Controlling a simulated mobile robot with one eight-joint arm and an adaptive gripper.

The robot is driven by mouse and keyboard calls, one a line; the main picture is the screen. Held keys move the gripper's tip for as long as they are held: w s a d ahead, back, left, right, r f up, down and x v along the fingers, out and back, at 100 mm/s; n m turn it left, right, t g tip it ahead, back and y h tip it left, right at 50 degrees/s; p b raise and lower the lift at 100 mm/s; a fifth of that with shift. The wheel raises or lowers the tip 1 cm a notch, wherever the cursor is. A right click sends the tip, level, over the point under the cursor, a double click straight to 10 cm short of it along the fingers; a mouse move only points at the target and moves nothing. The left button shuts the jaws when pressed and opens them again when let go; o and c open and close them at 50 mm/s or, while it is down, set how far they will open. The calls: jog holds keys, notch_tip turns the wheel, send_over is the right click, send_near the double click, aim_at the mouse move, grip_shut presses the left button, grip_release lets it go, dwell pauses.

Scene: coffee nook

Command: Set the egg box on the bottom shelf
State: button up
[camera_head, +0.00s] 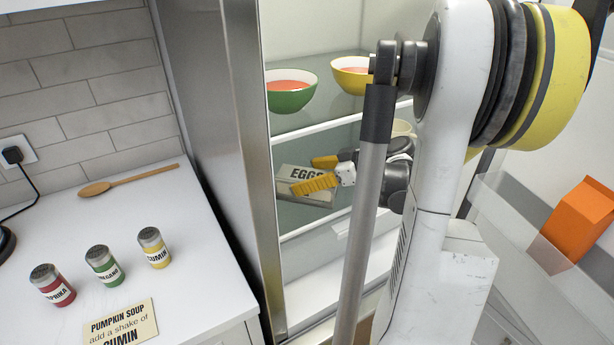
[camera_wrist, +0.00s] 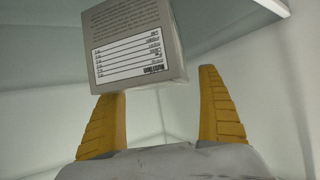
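The grey egg box (camera_head: 318,198), labelled EGGS, is inside the open fridge below the bowls' shelf. In the wrist view the egg box (camera_wrist: 135,50) shows its printed side, just beyond the left fingertip. My gripper (camera_head: 303,175) has yellow fingers and reaches into the fridge in front of the box. In the wrist view my gripper (camera_wrist: 165,82) is open, with a clear gap between its fingers. The box does not appear clamped. A lower shelf (camera_head: 305,258) shows partly below; my arm hides much of the fridge.
A green bowl (camera_head: 290,98) and a yellow bowl (camera_head: 349,78) stand on the upper glass shelf (camera_head: 310,112). An orange carton (camera_head: 580,220) is in the door bin at right. Spice jars (camera_head: 103,264) and a wooden spoon (camera_head: 97,189) are on the counter at left.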

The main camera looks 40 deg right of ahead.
jog(key=shift+s+r, duration=0.1)
jog(key=shift+r, duration=0.1)
jog(key=p+v, duration=0.4)
jog(key=v, duration=0.7)
jog(key=shift+s, duration=0.35)
jog(key=shift+d, duration=0.15)
